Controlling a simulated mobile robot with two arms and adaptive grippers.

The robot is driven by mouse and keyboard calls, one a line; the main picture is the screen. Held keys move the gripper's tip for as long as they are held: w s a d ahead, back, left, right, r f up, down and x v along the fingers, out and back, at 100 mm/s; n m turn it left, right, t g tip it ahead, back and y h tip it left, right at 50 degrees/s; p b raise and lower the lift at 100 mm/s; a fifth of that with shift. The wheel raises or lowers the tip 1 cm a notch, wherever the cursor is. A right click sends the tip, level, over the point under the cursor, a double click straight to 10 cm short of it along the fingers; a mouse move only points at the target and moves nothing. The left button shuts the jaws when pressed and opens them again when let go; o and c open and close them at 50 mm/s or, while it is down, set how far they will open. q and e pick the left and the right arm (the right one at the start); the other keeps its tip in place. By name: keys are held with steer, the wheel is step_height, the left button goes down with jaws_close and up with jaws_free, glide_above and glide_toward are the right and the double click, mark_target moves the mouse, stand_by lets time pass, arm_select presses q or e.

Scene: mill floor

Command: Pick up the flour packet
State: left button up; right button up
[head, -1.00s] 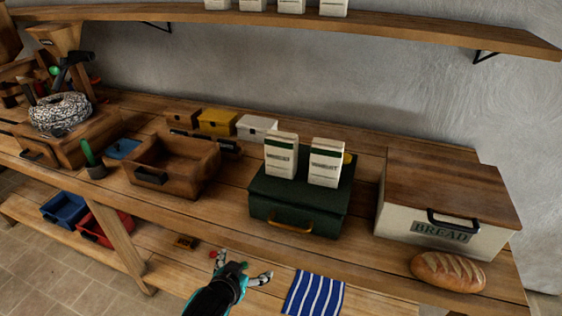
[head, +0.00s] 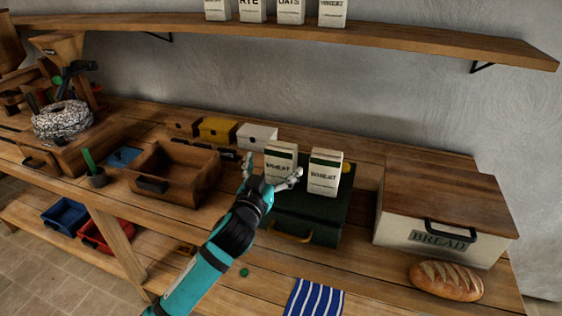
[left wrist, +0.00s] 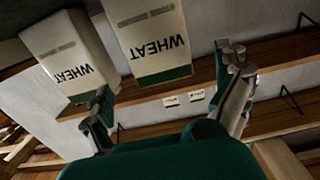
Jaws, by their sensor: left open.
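Two white flour packets with green bands, both marked WHEAT, stand upright on a dark green box: the left one (head: 281,155) and the right one (head: 325,174). My left gripper (head: 273,172) is open and empty in front of the left packet, its fingers spread to either side of it. In the left wrist view the lettering is upside down. There the left packet (left wrist: 152,38) shows between the open fingers (left wrist: 165,85), and the right packet (left wrist: 68,58) shows beyond one finger. I cannot tell whether the fingers touch a packet. My right gripper is not in view.
The green box (head: 335,222) stands on the wooden bench. A bread box (head: 440,240) and a loaf (head: 445,281) are at right. A wooden drawer box (head: 172,175) and small boxes, including a yellow one (head: 218,131), are at left. More packets stand on the wall shelf (head: 420,42).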

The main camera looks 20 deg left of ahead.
mark_target(278, 161)
arm_select(q)
steer(key=w, duration=0.2)
steer(key=w+p, duration=0.1)
steer(key=w, duration=0.3)
steer(key=shift+w+f, duration=0.25)
steer(key=shift+f, duration=0.05)
steer(key=shift+r, duration=0.1)
steer(key=c, duration=1.5)
